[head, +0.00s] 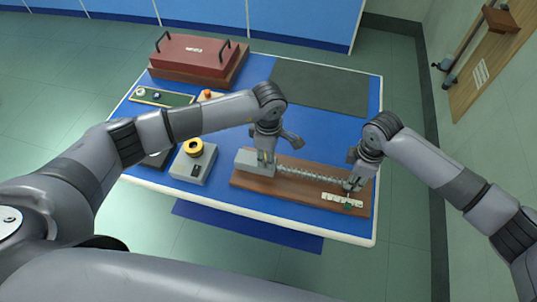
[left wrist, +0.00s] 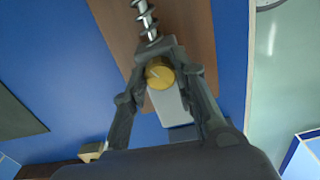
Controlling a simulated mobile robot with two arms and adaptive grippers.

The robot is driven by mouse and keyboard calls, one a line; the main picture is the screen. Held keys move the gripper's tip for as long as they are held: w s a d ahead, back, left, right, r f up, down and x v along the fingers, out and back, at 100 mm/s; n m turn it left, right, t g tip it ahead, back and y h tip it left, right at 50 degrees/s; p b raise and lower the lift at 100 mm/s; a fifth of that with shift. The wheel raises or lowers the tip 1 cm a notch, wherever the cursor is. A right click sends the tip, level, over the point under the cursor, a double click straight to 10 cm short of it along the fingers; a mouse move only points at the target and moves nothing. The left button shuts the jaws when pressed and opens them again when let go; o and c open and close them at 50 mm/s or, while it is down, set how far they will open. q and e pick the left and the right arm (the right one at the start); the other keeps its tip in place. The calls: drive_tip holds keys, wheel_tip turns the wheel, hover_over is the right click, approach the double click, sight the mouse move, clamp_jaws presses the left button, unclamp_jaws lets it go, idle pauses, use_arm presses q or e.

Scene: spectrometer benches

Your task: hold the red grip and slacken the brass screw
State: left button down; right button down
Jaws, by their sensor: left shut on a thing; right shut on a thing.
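The brass screw (left wrist: 159,73) is a round yellow knob at the grey block (left wrist: 168,105) in the left wrist view. My left gripper (left wrist: 160,68) is shut on it, one finger on each side. In the head view my left gripper (head: 264,159) stands over the grey block (head: 246,161) at the left end of a brown board (head: 262,181); the screw is hidden there. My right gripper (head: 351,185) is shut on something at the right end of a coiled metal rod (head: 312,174). I see no red there; the red grip seems hidden by its fingers.
A white labelled strip (head: 342,199) with a small green piece lies on the board near my right gripper. A grey box with a yellow ring (head: 194,149) stands to the left. A red case (head: 192,56) and a dark mat (head: 320,88) lie behind. Blue tabletop between is free.

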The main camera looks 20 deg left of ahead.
use_arm(q)
drive_tip(key=shift+n, duration=0.3)
use_arm(e)
drive_tip(key=shift+w+r, duration=0.1)
use_arm(q)
drive_tip(key=n, duration=0.4)
drive_tip(key=shift+w+r+n, duration=0.1)
drive_tip(key=shift+n, duration=0.2)
drive_tip(key=shift+w+n, duration=0.1)
drive_tip(key=shift+n, duration=2.1)
drive_tip(key=c, duration=1.6)
unclamp_jaws()
drive_tip(key=o, duration=0.3)
